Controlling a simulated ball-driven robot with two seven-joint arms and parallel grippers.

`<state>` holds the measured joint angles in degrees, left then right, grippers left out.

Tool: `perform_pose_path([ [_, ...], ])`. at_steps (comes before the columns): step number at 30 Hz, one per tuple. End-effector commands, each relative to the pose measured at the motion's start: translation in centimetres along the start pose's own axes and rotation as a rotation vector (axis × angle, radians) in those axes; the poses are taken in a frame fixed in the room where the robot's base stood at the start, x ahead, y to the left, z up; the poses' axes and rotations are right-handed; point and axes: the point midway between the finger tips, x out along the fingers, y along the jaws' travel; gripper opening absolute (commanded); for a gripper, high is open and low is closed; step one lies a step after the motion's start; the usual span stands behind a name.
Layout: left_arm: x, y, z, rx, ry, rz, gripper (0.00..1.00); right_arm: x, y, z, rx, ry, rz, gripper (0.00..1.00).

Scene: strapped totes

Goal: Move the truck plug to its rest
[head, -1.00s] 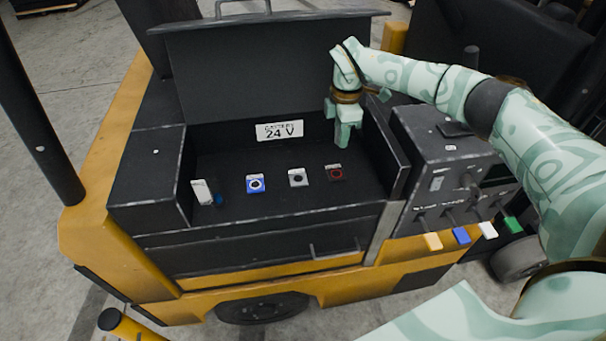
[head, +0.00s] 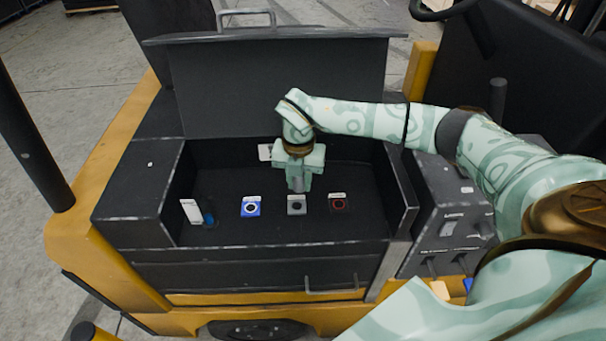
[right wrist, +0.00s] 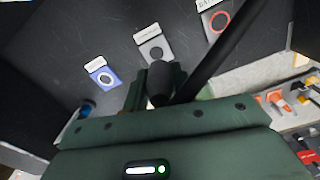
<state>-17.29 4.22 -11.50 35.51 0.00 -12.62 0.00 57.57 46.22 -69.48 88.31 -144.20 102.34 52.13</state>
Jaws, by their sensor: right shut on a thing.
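My right gripper (head: 299,186) is over the open battery box, just above and behind the grey socket (head: 296,208). In the right wrist view, its jaws (right wrist: 158,98) are shut on a dark grey cylindrical plug (right wrist: 160,78), which I take to be the truck plug. A thick black cable (right wrist: 218,62) runs close beside it. The grey socket also shows in the wrist view (right wrist: 154,46), apart from the plug in the picture; the real gap is hard to judge. In the head view the gripper mostly hides the plug. My left gripper is not in view.
A blue-ringed socket (head: 250,207) and a red-ringed socket (head: 338,204) flank the grey one. A white plate (head: 190,211) and small blue part (head: 209,217) stand at the box's left. The raised lid (head: 230,90) stands behind; a levered console (head: 450,215) is right.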

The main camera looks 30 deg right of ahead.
Motion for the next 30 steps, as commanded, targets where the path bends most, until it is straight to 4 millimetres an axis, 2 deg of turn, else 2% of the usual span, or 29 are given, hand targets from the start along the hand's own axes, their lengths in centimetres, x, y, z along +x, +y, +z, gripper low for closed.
perform_pose_path([
  [3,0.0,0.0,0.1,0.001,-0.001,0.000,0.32,-0.4,0.2,-0.3,-0.138,0.001,0.000,0.00],
  [8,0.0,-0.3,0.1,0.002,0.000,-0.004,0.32,-0.4,0.2,-0.3,-0.231,0.001,0.000,0.00],
  [22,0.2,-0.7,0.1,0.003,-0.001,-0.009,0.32,-0.1,0.2,-0.3,-0.237,0.001,0.000,0.00],
  [30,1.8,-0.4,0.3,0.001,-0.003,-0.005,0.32,1.8,0.2,-0.3,-0.237,0.002,-0.001,0.00],
])
